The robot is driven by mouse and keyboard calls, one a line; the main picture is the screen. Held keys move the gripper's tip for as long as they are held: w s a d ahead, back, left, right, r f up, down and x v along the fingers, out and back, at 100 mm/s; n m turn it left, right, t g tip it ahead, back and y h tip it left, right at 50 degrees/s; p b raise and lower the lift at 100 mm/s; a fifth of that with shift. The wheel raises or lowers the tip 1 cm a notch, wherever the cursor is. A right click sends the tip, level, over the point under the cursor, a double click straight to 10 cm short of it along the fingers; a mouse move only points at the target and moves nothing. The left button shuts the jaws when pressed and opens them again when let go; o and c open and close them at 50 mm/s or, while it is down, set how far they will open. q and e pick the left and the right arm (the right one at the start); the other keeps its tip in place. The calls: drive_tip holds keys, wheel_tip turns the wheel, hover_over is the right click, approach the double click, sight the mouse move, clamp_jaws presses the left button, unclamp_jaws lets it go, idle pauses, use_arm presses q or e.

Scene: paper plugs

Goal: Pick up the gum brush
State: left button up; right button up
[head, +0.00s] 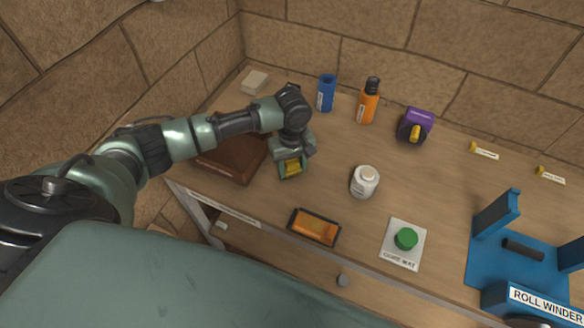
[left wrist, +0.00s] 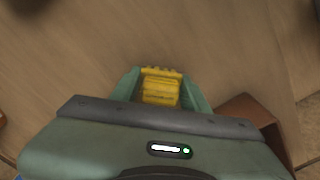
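I cannot make out with certainty which thing is the gum brush. My left gripper (head: 291,170) is over the table beside the brown box, pointing down. In the left wrist view, a ridged yellow piece (left wrist: 160,90) sits between its green fingers; I cannot tell whether it is the finger pads or a held thing. A white jar (head: 364,182) stands to the right of the gripper. An orange piece lies in a dark tray (head: 314,228) at the front edge. My right gripper is not in view.
A blue can (head: 326,93), an orange bottle (head: 368,100) and a purple dispenser (head: 414,126) stand at the back. A brown box (head: 230,160) is left of the gripper. A green button (head: 406,238) and a blue roll winder (head: 490,262) are at the right.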

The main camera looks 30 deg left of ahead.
sight(292, 162)
use_arm(q)
clamp_jaws()
wheel_tip(292, 162, up, 20)
drive_tip(key=b, duration=0.1)
idle(0.3)
drive_tip(key=shift+o, duration=0.2)
unclamp_jaws()
drive_tip(key=shift+c, duration=1.4)
